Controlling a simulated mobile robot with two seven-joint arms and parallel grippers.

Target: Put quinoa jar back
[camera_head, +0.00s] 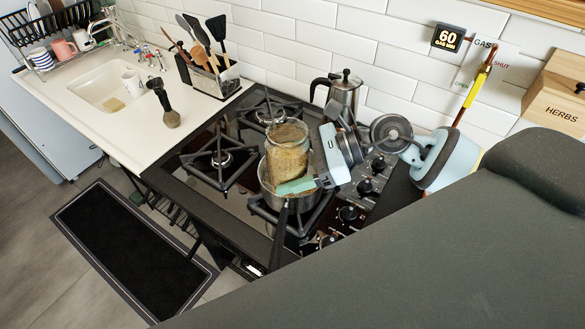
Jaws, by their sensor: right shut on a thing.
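The quinoa jar (287,154) is clear glass with tan grains inside. It looks upright, above or in front of a steel pot (268,184) on the near burner; I cannot tell how much gap lies between them. My right gripper (299,172), coming in from the right, is shut on the jar. One green fingertip shows across the jar's lower side; the other finger is mostly hidden. No lid can be made out on the jar. My left gripper is not in view.
A moka pot (343,92) stands behind the gripper, near the tiled wall. A utensil holder (212,80) stands at the back left, beside the sink (98,92). A wooden herbs box (558,92) is at the right. Hob knobs (349,213) lie below my right arm.

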